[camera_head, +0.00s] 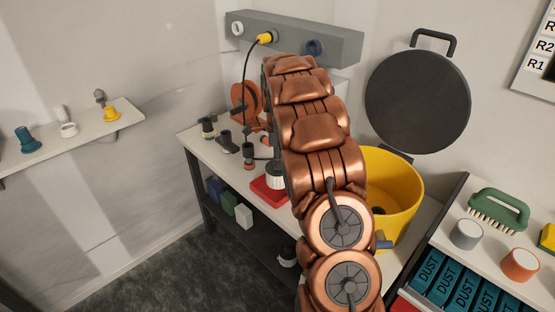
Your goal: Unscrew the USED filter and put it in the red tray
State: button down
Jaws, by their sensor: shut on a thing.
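The red tray (263,194) lies on the bench, partly hidden behind my arm. A white cylinder with a dark upper part (275,181), which looks like a filter, shows at the tray, its right side covered by my arm. I cannot tell whether it rests in the tray or is held just above it. No USED label can be read. My copper arm rises through the middle of the view and bends away over the bench. My gripper is hidden behind it, so its fingers and anything between them do not show.
A black cable runs from a yellow plug (265,38) on the grey wall box (340,46) to a small dark cylinder (249,157). An orange reel (246,103) and small dark parts (226,142) stand left. A yellow bucket (398,190) is close right of my arm.

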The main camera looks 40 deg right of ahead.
jog(key=shift+f, duration=0.3)
jog(key=c, duration=0.7)
grip_release()
notch_tip(320, 180, up, 12)
dwell(0.7)
